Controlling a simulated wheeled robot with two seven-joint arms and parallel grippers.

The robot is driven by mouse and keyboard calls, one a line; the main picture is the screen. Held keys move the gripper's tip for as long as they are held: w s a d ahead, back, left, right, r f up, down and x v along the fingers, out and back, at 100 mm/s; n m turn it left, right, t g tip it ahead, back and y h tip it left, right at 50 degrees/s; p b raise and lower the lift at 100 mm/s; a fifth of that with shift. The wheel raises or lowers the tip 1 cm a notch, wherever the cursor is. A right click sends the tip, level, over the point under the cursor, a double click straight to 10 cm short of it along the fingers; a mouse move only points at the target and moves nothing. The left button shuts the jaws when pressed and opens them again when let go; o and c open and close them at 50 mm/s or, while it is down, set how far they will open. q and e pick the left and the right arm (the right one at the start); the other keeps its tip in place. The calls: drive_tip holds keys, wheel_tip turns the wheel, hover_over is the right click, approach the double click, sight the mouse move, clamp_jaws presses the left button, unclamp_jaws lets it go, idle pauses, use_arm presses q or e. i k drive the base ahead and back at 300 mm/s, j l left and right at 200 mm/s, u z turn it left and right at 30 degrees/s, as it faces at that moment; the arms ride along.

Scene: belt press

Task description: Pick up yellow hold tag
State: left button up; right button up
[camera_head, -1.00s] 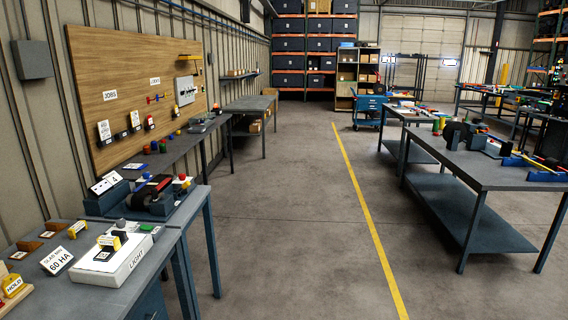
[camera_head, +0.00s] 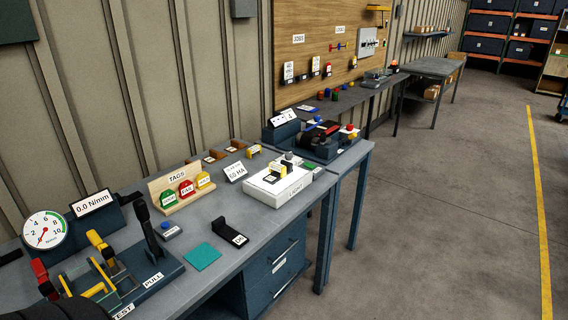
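The yellow hold tag (camera_head: 204,180) is a round yellow disc with a white label. It stands in the wooden TAGS rack (camera_head: 160,187) on the near bench, at the right end of the row. A red tag (camera_head: 186,188) is beside it, and a green tag (camera_head: 168,198) is at the left end. Nothing covers the yellow tag. Neither of my grippers shows in the head view.
A pull tester (camera_head: 128,265) with levers and a dial gauge (camera_head: 45,230) fills the bench's left end. In front of the rack are a teal pad (camera_head: 202,257) and a black stand (camera_head: 230,232). A white light box (camera_head: 278,185) is to the right.

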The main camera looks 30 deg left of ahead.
sight(202, 180)
drive_tip(key=j+u, duration=0.3)
drive_tip(key=i+j+u, duration=0.25)
drive_tip(key=j+u, duration=0.3)
drive_tip(key=i+j, duration=0.05)
drive_tip(key=j, duration=0.05)
